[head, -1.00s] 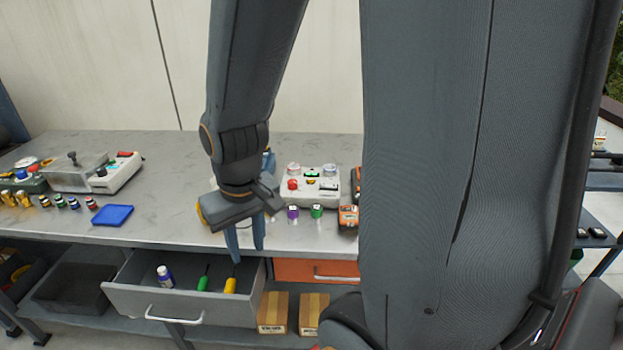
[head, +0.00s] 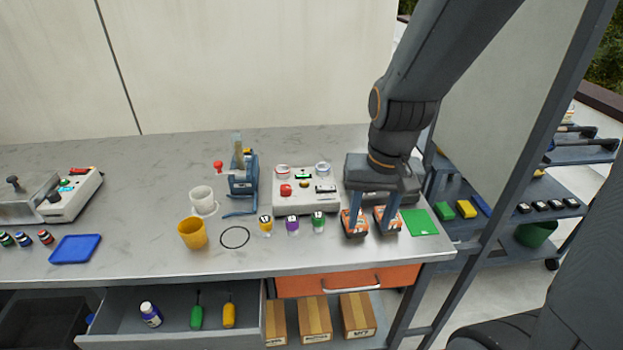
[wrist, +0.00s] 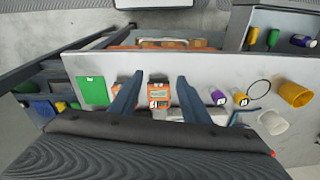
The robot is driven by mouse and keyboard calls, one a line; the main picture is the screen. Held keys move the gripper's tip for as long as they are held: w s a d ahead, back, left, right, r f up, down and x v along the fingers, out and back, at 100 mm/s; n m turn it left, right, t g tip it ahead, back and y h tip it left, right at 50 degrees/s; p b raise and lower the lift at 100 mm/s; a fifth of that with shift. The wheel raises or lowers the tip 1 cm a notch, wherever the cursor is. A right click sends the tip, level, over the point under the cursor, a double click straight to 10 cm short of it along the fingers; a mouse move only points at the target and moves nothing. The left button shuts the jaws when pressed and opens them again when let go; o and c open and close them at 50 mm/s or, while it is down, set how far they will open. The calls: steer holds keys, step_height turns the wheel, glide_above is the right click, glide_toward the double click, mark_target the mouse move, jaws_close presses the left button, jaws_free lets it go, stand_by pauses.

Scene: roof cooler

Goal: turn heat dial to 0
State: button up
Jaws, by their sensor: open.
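No label reading heat is legible, so I cannot tell which control is the heat dial. A black knob (head: 54,197) sits on the front of the white-and-grey machine (head: 75,205) at the far left. The white control box (head: 300,207) at the bench's middle carries a red knob (head: 286,190) and a small green display (head: 303,176). My gripper (head: 369,231) is open and empty, fingers pointing down, right of the control box by two orange devices. In the wrist view, one orange device (wrist: 160,93) appears between the fingertips (wrist: 160,76). Contact cannot be judged.
Yellow (head: 192,234) and white cups (head: 202,198), a blue stand (head: 243,180) and several small labelled jars stand left of my gripper. A green mat (head: 420,222) lies right. A grey drawer (head: 180,325) is open below. A dark post (head: 495,190) rises beyond the bench's right end.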

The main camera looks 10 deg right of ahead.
steer(key=w+a+m+y+b, duration=0.2)
steer(key=w+a+m+b, duration=0.25)
steer(key=w+m, duration=0.5)
steer(key=m+g+y+b, duration=0.1)
steer(key=m+y+b, duration=0.1)
steer(key=m, duration=0.4)
glide_toward(286, 187)
steer(key=f, duration=0.1)
steer(key=shift+p+x, duration=0.6)
steer(key=shift+x, duration=3.1)
steer(key=shift+a+r, duration=0.15)
steer(key=shift+a, duration=0.05)
steer(key=c, duration=1)
steer(key=shift+c, duration=0.2)
